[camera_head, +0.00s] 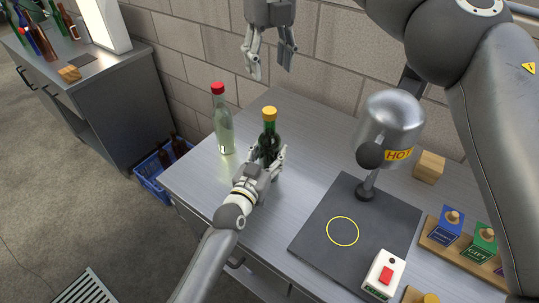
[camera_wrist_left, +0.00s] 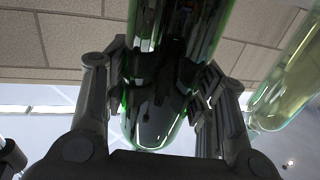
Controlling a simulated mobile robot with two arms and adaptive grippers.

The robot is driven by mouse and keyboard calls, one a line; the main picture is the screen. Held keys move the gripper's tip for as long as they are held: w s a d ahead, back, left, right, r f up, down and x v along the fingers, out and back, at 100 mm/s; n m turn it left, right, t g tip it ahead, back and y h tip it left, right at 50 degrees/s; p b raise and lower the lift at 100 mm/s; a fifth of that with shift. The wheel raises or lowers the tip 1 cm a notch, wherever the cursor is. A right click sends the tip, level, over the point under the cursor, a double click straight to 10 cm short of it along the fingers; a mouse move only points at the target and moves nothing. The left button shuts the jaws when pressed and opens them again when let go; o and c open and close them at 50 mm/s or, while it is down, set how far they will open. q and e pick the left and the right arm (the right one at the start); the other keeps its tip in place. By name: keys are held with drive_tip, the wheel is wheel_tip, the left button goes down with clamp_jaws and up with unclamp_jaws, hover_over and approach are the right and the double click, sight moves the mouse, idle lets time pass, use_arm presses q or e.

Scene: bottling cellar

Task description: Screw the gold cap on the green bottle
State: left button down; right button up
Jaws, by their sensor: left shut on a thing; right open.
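The green bottle (camera_head: 268,143) stands upright on the metal table. The gold cap (camera_head: 269,113) sits on top of its neck; I cannot tell how tightly. My left gripper (camera_head: 268,163) is shut on the bottle's lower body. In the left wrist view the dark green glass of the bottle (camera_wrist_left: 160,75) shows between the fingers of the left gripper (camera_wrist_left: 160,100). My right gripper (camera_head: 267,58) is open and empty, pointing down, above and apart from the gold cap, near the wall.
A clear bottle with a red cap (camera_head: 222,122) stands left of the green bottle. To the right are a silver heater marked HOT (camera_head: 392,122), a dark mat (camera_head: 318,238), a red-button box (camera_head: 383,274) and a rack of coloured blocks (camera_head: 450,244). A blue crate (camera_head: 150,170) is on the floor.

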use_arm(q)
drive_tip(key=c, duration=0.5)
unclamp_jaws()
drive_tip(key=shift+c, duration=0.2)
drive_tip(key=v, duration=1.2)
